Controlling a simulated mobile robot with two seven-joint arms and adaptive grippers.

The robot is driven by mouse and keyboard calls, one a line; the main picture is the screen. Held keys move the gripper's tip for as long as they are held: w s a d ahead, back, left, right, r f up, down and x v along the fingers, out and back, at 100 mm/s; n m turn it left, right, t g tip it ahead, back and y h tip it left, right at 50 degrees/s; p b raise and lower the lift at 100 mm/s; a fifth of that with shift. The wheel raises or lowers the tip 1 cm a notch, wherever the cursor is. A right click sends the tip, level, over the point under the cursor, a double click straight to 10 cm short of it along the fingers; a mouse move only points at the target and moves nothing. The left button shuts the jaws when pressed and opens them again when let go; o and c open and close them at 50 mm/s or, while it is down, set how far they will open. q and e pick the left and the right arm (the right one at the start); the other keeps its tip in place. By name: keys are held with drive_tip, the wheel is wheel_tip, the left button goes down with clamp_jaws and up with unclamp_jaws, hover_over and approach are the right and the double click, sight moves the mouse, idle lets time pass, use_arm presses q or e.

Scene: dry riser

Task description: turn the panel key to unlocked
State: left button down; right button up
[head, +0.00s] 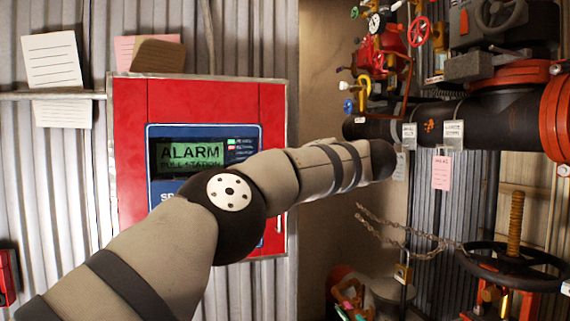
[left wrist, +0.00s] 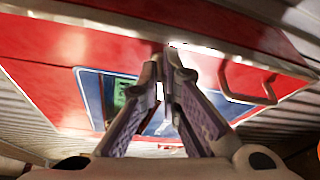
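The red alarm panel (head: 140,100) hangs on the corrugated wall at centre left in the head view. Its blue face has a green screen (head: 190,154) reading "ALARM" and "PULL STATION". My left arm crosses in front and covers the panel's lower part. I cannot make out the panel key in either view. My left gripper (left wrist: 163,54) shows in the left wrist view, in front of the red panel (left wrist: 60,85) and blue face. Its fingertips are close together; I cannot tell whether they hold something. My right gripper is not in view.
A red pull handle (left wrist: 255,98) sticks out right of my fingers in the left wrist view. Paper notes (head: 52,60) hang at the upper left. Black pipes (head: 495,122), red valves and a black handwheel (head: 515,266) with a chain (head: 400,236) fill the right side.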

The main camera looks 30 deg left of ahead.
use_arm(q)
drive_tip(key=shift+f+m+y, duration=0.1)
drive_tip(key=shift+m+y, duration=0.6)
drive_tip(key=shift+m, duration=0.6)
drive_tip(key=c, duration=1.8)
unclamp_jaws()
drive_tip(key=shift+f, duration=0.1)
drive_tip(key=shift+d, duration=0.1)
drive_tip(key=v, duration=1.2)
